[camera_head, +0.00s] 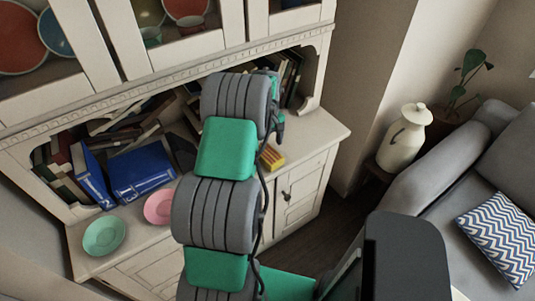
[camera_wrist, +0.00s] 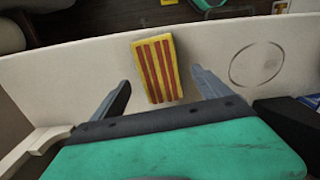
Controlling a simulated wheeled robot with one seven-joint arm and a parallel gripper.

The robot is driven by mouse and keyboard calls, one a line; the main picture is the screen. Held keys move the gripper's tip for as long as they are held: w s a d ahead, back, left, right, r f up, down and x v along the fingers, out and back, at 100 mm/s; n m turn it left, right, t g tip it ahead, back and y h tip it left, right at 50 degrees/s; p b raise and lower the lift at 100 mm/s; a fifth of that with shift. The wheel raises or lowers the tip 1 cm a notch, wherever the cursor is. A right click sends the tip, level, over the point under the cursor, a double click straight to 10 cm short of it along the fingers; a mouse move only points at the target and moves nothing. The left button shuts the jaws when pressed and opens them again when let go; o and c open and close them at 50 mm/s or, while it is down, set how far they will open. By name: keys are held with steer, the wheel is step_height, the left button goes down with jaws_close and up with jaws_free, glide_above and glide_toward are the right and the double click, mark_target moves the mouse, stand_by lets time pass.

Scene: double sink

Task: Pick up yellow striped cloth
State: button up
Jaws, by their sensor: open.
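The yellow striped cloth (camera_head: 271,158) is a small yellow block-like piece with red stripes. It lies on the cabinet's cream counter, right of my arm in the head view. In the wrist view the cloth (camera_wrist: 157,69) lies ahead of my gripper (camera_wrist: 162,88), roughly between the lines of its two fingers. My gripper is open, with nothing between its fingers. I cannot tell the exact height of the fingers above the counter. In the head view my arm hides most of the gripper (camera_head: 279,125).
The cream counter (camera_head: 318,128) has an edge just beyond the cloth. A pink bowl (camera_head: 159,206), a green bowl (camera_head: 104,235) and blue books (camera_head: 140,173) are to the left. Shelves with books stand behind. A white jug (camera_head: 403,140) and grey sofa (camera_head: 440,185) are at right.

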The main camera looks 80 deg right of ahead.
mark_target(268, 152)
step_height(268, 152, down, 5)
steer(key=shift+d+r+p, duration=0.15)
steer(key=shift+r+p, duration=0.05)
steer(key=shift+p, duration=0.55)
steer(key=c, duration=1.4)
steer(key=shift+r, duration=0.1)
steer(key=shift+r+b, duration=0.25)
steer(key=shift+b, duration=0.1)
steer(key=r, duration=0.1)
steer(key=r+b, duration=0.1)
steer(key=r, duration=0.1)
steer(key=shift+a+r, duration=0.15)
steer(key=shift+a, duration=0.15)
steer(key=a+r+b, duration=0.1)
steer(key=a+r, duration=0.1)
steer(key=s+a+r, duration=0.1)
steer(key=a+r, duration=0.1)
steer(key=shift+r+b, duration=0.3)
steer(key=shift+b, duration=0.1)
steer(key=a+r, duration=0.1)
steer(key=a, duration=0.2)
steer(key=s+a+r+b, duration=0.1)
steer(key=a+r, duration=0.1)
steer(key=a, duration=0.1)
steer(key=a+r+b, duration=0.1)
steer(key=a, duration=0.2)
steer(key=shift+s+a+r, duration=0.1)
steer(key=shift+s+r, duration=0.1)
steer(key=shift+s, duration=0.15)
